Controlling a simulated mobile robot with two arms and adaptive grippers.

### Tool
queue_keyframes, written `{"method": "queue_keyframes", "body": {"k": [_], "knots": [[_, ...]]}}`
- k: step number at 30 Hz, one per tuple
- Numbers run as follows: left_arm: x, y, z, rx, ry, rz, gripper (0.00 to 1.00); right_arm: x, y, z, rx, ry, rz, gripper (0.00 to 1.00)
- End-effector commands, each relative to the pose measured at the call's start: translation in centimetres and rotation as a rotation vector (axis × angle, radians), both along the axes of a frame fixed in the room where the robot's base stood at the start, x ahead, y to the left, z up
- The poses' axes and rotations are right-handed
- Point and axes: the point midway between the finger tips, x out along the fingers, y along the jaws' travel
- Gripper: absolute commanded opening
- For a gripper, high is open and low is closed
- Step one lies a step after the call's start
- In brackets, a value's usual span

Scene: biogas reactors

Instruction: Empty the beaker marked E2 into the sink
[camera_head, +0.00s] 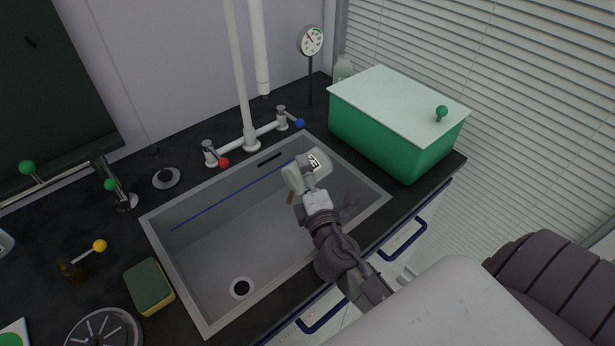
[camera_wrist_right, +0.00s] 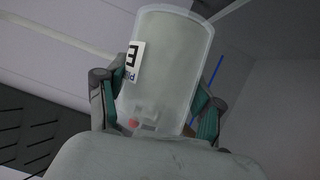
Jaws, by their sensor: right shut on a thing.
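The beaker (camera_head: 300,174) is a small translucent vessel with a white label, over the right part of the grey sink (camera_head: 215,235). In the head view it looks tilted, and the label is too small to read surely. I cannot tell how much is inside. My left gripper is not in view.
A faucet (camera_head: 250,140) with red and blue handles stands behind the sink. A green box with a pale lid (camera_head: 400,95) stands right of it. A sponge (camera_head: 149,287) lies by the sink's left edge. The drain (camera_head: 241,288) is clear.

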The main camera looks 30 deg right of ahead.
Motion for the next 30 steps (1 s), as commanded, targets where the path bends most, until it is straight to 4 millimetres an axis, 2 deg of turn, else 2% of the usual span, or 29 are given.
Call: {"method": "queue_keyframes", "body": {"k": [15, 30], "knots": [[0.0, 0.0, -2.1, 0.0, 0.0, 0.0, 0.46, -0.1, 1.2, 0.9, -0.218, -0.027, 0.0, 0.24], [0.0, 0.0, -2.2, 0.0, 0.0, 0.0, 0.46, -0.1, 1.3, 1.2, -0.246, -0.03, 0.001, 0.24]]}}
